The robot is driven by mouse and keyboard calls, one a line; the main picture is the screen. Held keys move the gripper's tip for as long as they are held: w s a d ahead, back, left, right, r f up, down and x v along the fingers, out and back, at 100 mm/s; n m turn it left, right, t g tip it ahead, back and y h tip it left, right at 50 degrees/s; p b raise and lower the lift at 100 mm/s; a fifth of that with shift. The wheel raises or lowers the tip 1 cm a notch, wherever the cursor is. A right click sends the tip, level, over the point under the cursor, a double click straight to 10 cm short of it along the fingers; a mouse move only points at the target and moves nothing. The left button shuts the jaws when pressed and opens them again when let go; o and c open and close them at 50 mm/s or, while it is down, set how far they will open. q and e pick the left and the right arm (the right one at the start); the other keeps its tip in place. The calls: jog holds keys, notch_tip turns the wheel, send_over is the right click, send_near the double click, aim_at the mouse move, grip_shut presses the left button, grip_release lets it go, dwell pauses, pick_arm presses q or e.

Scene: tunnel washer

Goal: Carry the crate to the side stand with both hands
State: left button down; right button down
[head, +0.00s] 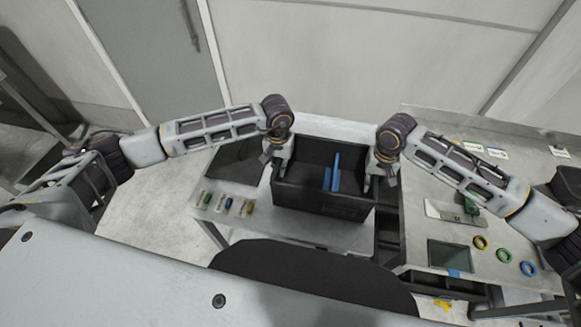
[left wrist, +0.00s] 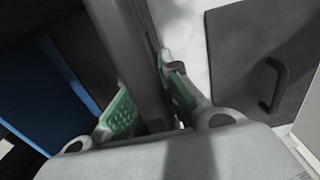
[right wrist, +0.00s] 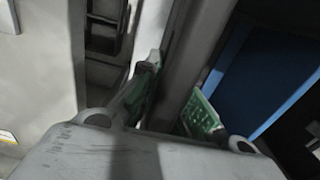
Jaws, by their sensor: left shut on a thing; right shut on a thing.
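A dark, open-topped crate (head: 322,200) is held upright between my two arms, over a light-topped table (head: 290,232). Blue upright pieces (head: 336,172) show inside it. My left gripper (head: 271,156) is shut on the crate's left wall; in the left wrist view the green pads (left wrist: 147,98) sit on both sides of the wall (left wrist: 128,50). My right gripper (head: 381,176) is shut on the right wall, with its pads (right wrist: 172,100) on both sides of that wall (right wrist: 190,55). I cannot tell whether the crate's bottom touches the table.
Several small coloured items (head: 228,205) lie on the table left of the crate. A dark panel (head: 236,160) with a handle (left wrist: 278,88) lies behind them. The right-hand bench (head: 418,250) carries coloured rings (head: 504,255) and a metal plate. A wall and grey door (head: 155,60) stand behind.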

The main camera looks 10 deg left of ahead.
pick_arm(q)
jog(key=shift+a+f+b, duration=0.1)
jog(key=shift+f+b, duration=0.35)
jog(key=shift+f, duration=0.1)
pick_arm(e)
jog(key=shift+d+f, duration=0.1)
jog(key=shift+f, duration=0.45)
pick_arm(q)
jog(key=c, duration=1.6)
grip_release()
pick_arm(e)
jog(key=c, duration=1.6)
grip_release()
pick_arm(q)
jog(key=shift+r, duration=0.15)
jog(key=shift+r, duration=5.85)
pick_arm(e)
jog(key=shift+r, duration=0.15)
jog(key=shift+r, duration=5.85)
